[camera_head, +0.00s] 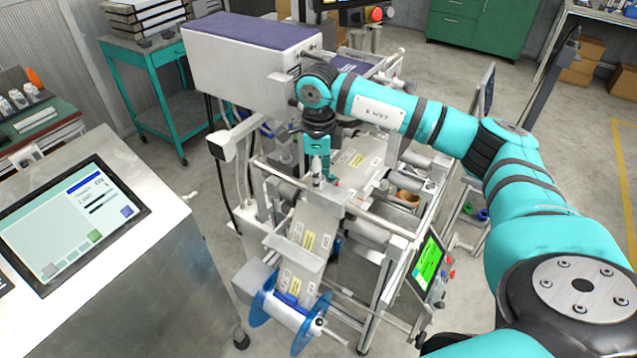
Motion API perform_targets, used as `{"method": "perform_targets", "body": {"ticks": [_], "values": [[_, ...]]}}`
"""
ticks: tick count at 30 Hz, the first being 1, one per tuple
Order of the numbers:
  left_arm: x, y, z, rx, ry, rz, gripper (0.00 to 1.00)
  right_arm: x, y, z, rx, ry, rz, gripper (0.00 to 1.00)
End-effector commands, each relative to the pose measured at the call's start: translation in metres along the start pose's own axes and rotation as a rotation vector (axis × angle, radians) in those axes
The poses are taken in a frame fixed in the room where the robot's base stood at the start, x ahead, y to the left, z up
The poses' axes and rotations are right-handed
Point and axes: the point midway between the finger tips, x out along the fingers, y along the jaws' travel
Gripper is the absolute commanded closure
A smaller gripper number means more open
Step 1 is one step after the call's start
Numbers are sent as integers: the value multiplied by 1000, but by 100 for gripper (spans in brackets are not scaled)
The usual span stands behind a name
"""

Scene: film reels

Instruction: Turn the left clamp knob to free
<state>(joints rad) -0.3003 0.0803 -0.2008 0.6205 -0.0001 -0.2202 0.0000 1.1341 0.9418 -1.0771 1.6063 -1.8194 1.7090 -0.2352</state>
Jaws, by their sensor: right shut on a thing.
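The film machine (372,232) stands in the middle of the head view, with a labelled web running over its rollers. A blue-flanged film reel (289,311) sits at its lower front. My right arm reaches in from the right, and its gripper (319,176) points down into the upper middle of the machine. The gripper is shut on the left clamp knob, which the fingers and the small scale mostly hide. I cannot tell which way the knob is turned. My left gripper is not in view.
A white housing (240,70) stands just behind the gripper. A green-screen panel (427,264) is at the machine's front right. A steel console (125,235) with a touchscreen fills the left front. A teal cart (160,60) stands behind. Bars and rollers crowd the gripper.

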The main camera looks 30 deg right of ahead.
Motion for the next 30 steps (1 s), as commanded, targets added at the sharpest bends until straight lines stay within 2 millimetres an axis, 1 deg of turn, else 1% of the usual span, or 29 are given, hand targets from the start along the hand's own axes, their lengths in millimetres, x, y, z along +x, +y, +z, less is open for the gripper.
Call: {"method": "perform_targets", "body": {"ticks": [1, 15, 24, 30], "values": [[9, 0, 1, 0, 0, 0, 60, 2, -2, 0, -44, -4, -5, 100], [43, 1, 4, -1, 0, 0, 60, 1, -1, 0, -489, -4, -6, 100], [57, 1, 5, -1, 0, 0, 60, 0, -1, 0, -741, -3, -7, 100], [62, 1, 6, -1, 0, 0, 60, -1, -1, 0, -860, -2, -6, 100]]}}
